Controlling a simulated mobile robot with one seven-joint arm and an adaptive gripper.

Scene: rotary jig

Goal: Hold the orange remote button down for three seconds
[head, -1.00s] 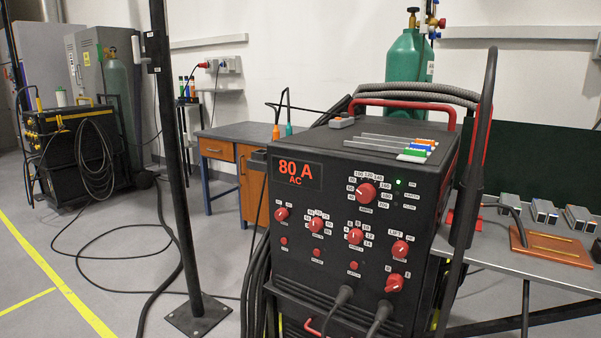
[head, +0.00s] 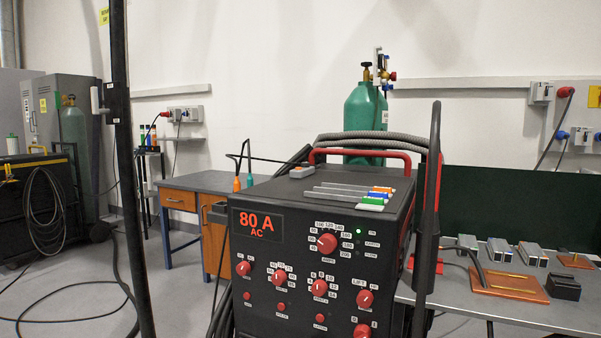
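A small grey box (head: 303,172), which looks like the remote, lies on top of the black welding machine (head: 228,300), near its back left edge. It is small in the head view, and its orange button cannot be made out clearly. The machine's front shows a red "80 A AC" display (head: 258,224), several red knobs and a lit green lamp (head: 358,232). My gripper is not in view.
Rods with coloured ends (head: 375,200) lie on the machine's top beside the grey box. A torch (head: 429,205) stands upright at its right side. A red handle and hose (head: 365,143) rise behind. A grey bench (head: 520,312) with metal blocks is at right.

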